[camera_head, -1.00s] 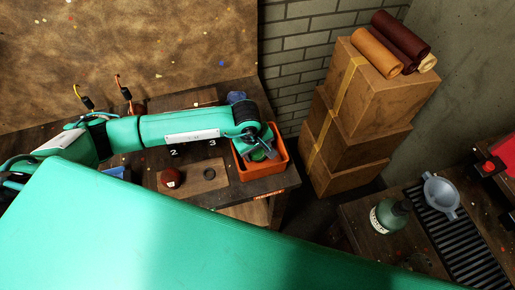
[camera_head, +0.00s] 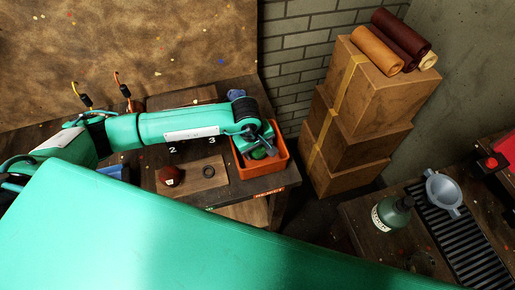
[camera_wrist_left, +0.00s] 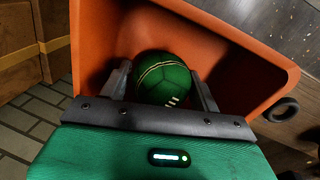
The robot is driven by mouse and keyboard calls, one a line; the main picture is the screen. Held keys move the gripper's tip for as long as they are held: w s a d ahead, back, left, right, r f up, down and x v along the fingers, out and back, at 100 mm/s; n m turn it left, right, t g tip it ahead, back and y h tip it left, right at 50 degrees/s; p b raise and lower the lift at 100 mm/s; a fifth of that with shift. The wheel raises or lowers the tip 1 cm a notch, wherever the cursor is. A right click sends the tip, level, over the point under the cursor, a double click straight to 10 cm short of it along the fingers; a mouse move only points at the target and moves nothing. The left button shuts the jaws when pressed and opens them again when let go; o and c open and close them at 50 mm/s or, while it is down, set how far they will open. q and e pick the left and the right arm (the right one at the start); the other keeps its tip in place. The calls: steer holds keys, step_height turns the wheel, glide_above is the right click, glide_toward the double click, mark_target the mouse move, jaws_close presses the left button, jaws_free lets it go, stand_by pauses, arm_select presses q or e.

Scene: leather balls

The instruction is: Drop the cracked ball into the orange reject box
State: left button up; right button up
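A green ball (camera_head: 258,153) lies inside the orange box (camera_head: 281,164) on the bench. In the left wrist view the ball (camera_wrist_left: 166,78) shows a pale seam and short white marks; I cannot make out a crack. The orange box (camera_wrist_left: 245,62) surrounds it there. My left gripper (camera_wrist_left: 162,86) is over the box, its fingers spread on either side of the ball, with a visible gap at the left finger. In the head view my left gripper (camera_head: 258,142) points down into the box. A dark red ball (camera_head: 170,176) sits on a wooden board. My right gripper is not in view.
The wooden board (camera_head: 192,182) also has a dark ring (camera_head: 208,171) on it. Stacked cardboard boxes (camera_head: 350,130) stand right of the bench.

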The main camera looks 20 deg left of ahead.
arm_select(q)
steer(key=shift+s+a+f, duration=0.1)
steer(key=shift+s+f, duration=0.4)
steer(key=shift+f, duration=0.3)
steer(key=shift+r, duration=0.1)
steer(key=shift+r+p, duration=0.15)
steer(key=shift+p, duration=0.15)
steer(key=shift+w+r+p, duration=0.2)
steer(key=shift+r+p, duration=0.4)
steer(key=shift+p, duration=0.3)
steer(key=shift+w+a+r+b, duration=0.1)
steer(key=shift+r+b, duration=0.55)
steer(key=shift+b, duration=0.25)
steer(key=r, duration=0.3)
steer(key=r+b, duration=0.1)
steer(key=r, duration=0.2)
steer(key=s+a+r+b, duration=0.1)
steer(key=r, duration=0.2)
steer(key=shift+s+a+r, duration=0.1)
steer(key=shift+r, duration=0.7)
